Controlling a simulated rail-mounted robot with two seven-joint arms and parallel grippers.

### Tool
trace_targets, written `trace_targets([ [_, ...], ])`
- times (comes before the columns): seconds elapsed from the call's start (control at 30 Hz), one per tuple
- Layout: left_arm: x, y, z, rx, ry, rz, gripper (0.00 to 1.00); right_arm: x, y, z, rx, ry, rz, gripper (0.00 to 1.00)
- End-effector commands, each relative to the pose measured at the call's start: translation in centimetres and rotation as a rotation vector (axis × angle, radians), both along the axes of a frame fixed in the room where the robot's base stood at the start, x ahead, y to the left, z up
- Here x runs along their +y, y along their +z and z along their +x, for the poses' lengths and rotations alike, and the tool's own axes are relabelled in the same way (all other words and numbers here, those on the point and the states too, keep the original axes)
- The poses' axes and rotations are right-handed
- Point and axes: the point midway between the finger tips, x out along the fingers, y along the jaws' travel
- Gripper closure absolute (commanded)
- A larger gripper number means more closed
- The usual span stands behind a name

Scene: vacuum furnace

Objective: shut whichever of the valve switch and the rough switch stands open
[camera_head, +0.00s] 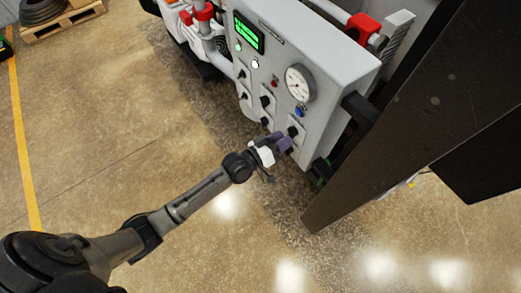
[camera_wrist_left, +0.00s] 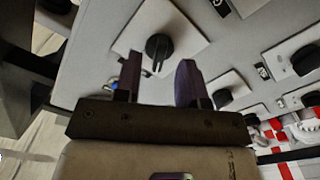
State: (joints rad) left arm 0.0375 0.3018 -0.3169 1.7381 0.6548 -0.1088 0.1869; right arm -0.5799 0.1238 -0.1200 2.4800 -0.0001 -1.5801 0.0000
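The grey control panel (camera_head: 331,52) carries several black rotary switches on light plates. My left gripper (camera_head: 279,142) is at the panel's lower right, close to the lower right switch (camera_head: 293,131). In the left wrist view my left gripper (camera_wrist_left: 160,82) has its two purple-grey fingers apart with nothing between the tips. A black switch (camera_wrist_left: 158,48) shows just beyond them, its grip bar roughly upright in that picture. I cannot tell whether the fingers touch it. The labels are too small to read, so I cannot tell which switches are the valve and rough switches. My right gripper is not in view.
A round gauge (camera_head: 300,83), a green display (camera_head: 249,33) and small coloured lamps share the panel. A large dark door (camera_head: 410,110) stands at the right, near the panel's edge. The concrete floor (camera_head: 110,120) to the left is clear; a pallet (camera_head: 62,22) lies far back.

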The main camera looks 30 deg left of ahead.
Motion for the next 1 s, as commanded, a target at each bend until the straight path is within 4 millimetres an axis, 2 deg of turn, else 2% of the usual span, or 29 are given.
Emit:
trace_targets([
  [0.2,1.8,-0.3,-4.3,0.002,-0.001,0.002,0.63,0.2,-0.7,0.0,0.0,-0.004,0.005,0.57],
  [0.5,3.6,-0.2,-8.8,0.002,0.0,0.002,0.63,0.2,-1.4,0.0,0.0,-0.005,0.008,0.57],
  [0.73,4.2,-0.1,-10.3,0.001,-0.001,0.002,0.63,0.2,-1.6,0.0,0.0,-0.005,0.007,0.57],
  [1.0,4.3,0.0,-10.6,0.001,-0.001,0.0,0.63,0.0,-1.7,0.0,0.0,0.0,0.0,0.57],
])
